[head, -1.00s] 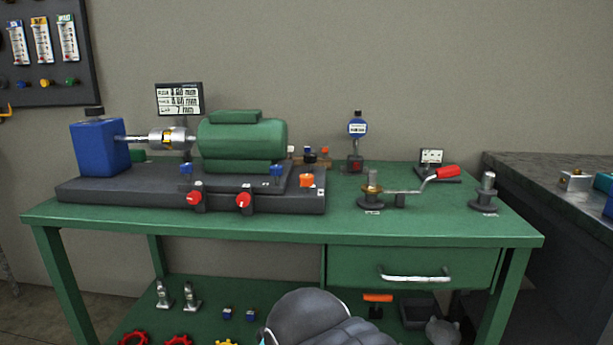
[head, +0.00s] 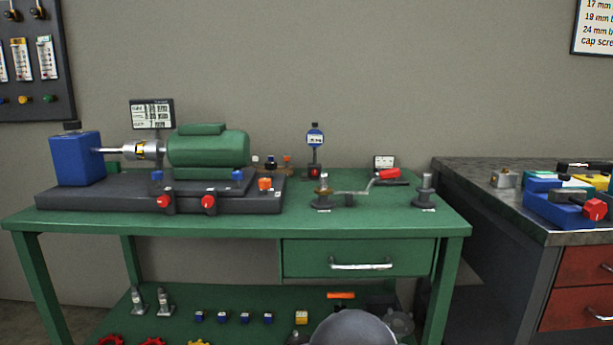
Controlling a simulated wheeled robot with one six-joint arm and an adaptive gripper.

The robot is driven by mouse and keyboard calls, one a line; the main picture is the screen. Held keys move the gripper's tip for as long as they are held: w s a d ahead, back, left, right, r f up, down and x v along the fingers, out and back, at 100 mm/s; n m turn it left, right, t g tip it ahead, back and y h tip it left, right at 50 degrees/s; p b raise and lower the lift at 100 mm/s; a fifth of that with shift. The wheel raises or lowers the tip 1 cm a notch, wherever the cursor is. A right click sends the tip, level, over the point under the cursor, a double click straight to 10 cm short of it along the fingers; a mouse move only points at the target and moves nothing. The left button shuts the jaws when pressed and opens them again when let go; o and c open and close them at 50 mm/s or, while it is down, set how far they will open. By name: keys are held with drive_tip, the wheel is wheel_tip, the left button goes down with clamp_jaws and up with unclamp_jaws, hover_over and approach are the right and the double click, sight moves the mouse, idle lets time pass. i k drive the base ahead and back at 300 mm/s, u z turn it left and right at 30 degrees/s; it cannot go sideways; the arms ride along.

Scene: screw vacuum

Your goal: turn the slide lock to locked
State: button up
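I cannot tell for sure which part is the slide lock. On the right bench, a blue block-shaped device (head: 558,208) carries a red knob (head: 594,209) on its right front side. On the green table, a crank with a red grip (head: 388,174) lies between two dark posts. Two more red knobs, a left one (head: 163,202) and a right one (head: 208,202), sit on the front of the dark machine base (head: 110,200). No lock marking is readable. My gripper is not in view; only a rounded grey part of my arm shows at the bottom.
The green table (head: 370,225) carries a motor (head: 208,148) and a dial gauge (head: 315,138). Its drawer (head: 330,262) is shut. A grey-topped bench (head: 470,180) with red drawers stands close on the right. The lower shelf holds several small parts.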

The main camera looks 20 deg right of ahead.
sight(264, 183)
drive_tip(key=z, duration=0.7)
drive_tip(key=i, duration=0.7)
drive_tip(key=u, duration=0.9)
